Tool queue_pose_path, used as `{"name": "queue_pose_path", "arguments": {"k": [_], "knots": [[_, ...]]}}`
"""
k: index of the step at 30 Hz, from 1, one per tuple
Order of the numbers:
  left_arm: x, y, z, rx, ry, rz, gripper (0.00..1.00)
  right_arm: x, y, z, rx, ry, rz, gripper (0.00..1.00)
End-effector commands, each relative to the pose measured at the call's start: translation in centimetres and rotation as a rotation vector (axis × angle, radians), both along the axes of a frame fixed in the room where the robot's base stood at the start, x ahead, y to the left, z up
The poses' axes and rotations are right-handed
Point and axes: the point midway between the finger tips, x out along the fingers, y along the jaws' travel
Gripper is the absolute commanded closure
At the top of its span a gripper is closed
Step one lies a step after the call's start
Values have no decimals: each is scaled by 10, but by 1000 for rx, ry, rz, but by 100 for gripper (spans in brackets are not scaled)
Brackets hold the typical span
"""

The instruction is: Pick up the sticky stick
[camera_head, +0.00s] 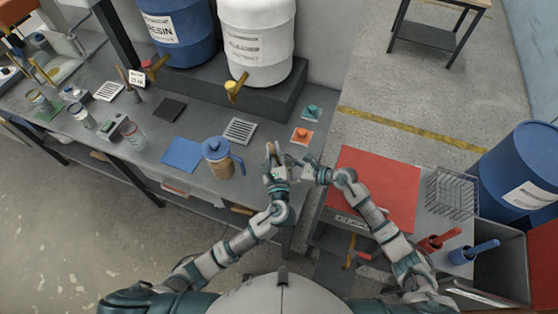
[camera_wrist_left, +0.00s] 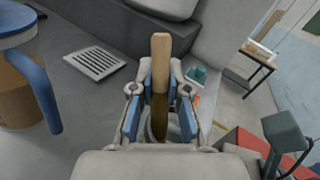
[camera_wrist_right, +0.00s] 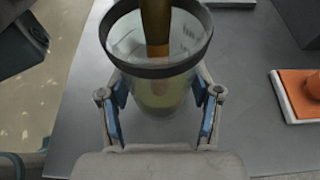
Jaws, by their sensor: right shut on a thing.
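The stick has a pale wooden handle and a darker lower part. In the left wrist view the stick (camera_wrist_left: 160,55) stands between the fingers of my left gripper (camera_wrist_left: 161,95); whether they press on it is unclear. In the right wrist view the lower part of the stick (camera_wrist_right: 156,25) reaches down into a clear cup (camera_wrist_right: 160,92) with a dark rim and yellowish contents. My right gripper (camera_wrist_right: 163,110) is shut around the cup. In the head view my left gripper (camera_head: 272,160) and right gripper (camera_head: 312,166) are close together, and the cup is mostly hidden.
A blue-lidded jug (camera_head: 217,158) stands left of my left gripper on the grey bench (camera_head: 190,210). An orange button (camera_head: 301,135) and a green one (camera_head: 312,111) lie beyond the grippers. A red mat (camera_head: 385,190) and wire basket (camera_head: 450,192) are on the right.

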Motion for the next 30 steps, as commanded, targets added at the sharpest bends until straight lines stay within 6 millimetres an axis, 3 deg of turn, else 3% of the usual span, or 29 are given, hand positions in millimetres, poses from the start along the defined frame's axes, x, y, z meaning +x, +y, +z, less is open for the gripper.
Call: {"name": "queue_pose_path", "arguments": {"k": [10,14,17,30], "knots": [[1,3,-1,4,2,9,100,1,-2,-1,-2,2,-3,76],[1,4,9,3,0,11,100,1,-2,-1,-3,2,-4,76],[1,3,28,0,-1,9,100,1,-2,-1,-3,2,-4,76],[0,1,147,-2,-4,4,100,0,-1,-1,-2,2,-2,76]]}}
